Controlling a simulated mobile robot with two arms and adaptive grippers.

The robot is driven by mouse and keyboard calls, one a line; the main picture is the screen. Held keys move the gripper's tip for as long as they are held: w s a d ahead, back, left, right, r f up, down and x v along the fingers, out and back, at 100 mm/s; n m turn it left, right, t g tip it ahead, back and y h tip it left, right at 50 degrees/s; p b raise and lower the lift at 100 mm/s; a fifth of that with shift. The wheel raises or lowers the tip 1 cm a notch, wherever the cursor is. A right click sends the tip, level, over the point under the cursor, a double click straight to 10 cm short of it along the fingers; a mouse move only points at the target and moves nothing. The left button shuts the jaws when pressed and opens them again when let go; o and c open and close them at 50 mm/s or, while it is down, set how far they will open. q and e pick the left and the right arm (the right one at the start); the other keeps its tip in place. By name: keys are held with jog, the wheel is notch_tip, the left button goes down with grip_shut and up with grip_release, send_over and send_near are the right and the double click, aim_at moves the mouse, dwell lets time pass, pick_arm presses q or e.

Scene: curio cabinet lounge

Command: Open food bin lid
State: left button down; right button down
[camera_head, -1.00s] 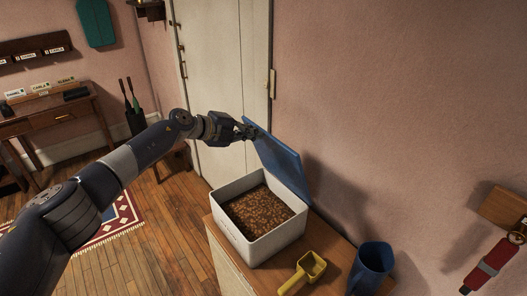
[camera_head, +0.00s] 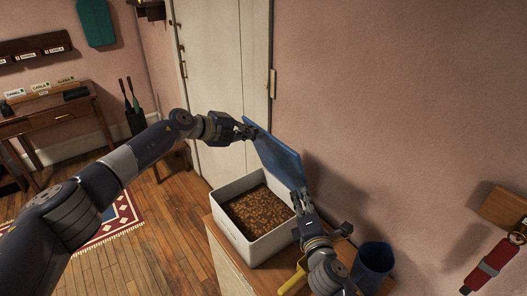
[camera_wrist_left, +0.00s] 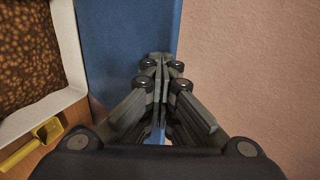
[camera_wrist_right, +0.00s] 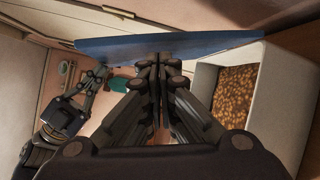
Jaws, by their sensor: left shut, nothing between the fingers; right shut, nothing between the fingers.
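The white food bin (camera_head: 236,237) stands on a wooden cabinet, full of brown kibble (camera_head: 258,208). Its blue lid (camera_head: 275,155) is raised and stands tilted up along the bin's wall side. My left gripper (camera_head: 250,129) is shut and empty at the lid's upper left corner; in the left wrist view its fingertips (camera_wrist_left: 161,62) lie over the lid's blue face. My right gripper (camera_head: 302,195) is shut and empty at the lid's lower right end; in the right wrist view its fingertips (camera_wrist_right: 160,58) are against or just short of the lid (camera_wrist_right: 185,45). Exact contact cannot be told.
A blue pitcher (camera_head: 373,262) stands on the cabinet right of the bin. A yellow scoop (camera_head: 293,283) lies in front, partly hidden by my right arm. The pink wall (camera_head: 400,110) is close behind the lid. A red tool (camera_head: 487,268) hangs at right.

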jog(key=w+a+r+n+y, duration=0.1)
jog(key=a+r+n+y, duration=0.3)
jog(key=a, duration=0.5)
jog(key=w+r+m+y, duration=0.1)
jog(key=w+r, duration=0.2)
jog(key=w, duration=0.8)
jog(key=shift+a+r, duration=0.15)
jog(key=shift+a, duration=0.1)
jog(key=shift+w+d+r+m, duration=0.35)
jog(key=shift+w+d, duration=0.15)
jog(key=shift+d, duration=0.2)
pick_arm(q)
jog(key=c, duration=2.4)
grip_release()
jog(key=c, duration=1.7)
grip_release()
